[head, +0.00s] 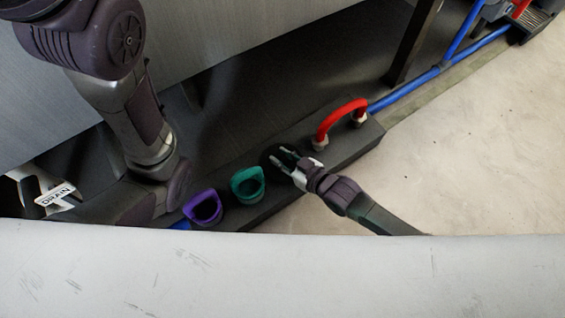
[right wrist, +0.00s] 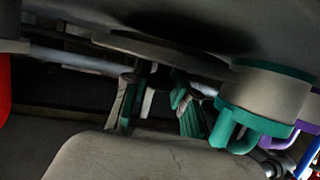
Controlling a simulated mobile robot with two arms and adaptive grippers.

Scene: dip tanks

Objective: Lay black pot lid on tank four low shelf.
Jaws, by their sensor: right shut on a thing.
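The black pot lid (right wrist: 160,48) is a thin dark disc in the right wrist view. In the head view it shows as a dark round shape (head: 268,153) at the tips of my right gripper (head: 286,162). The right gripper's fingers, with green pads in the right wrist view (right wrist: 155,98), are shut on the lid's knob. The lid is over the dark low shelf (head: 352,147), between the teal mug and the red pipe. I cannot tell whether the lid touches the shelf. My left arm comes in at the left, but its gripper is hidden.
A red bent pipe (head: 338,116) rises at the right, joined to blue pipes (head: 405,88). Pale floor (head: 480,150) is clear at the right.

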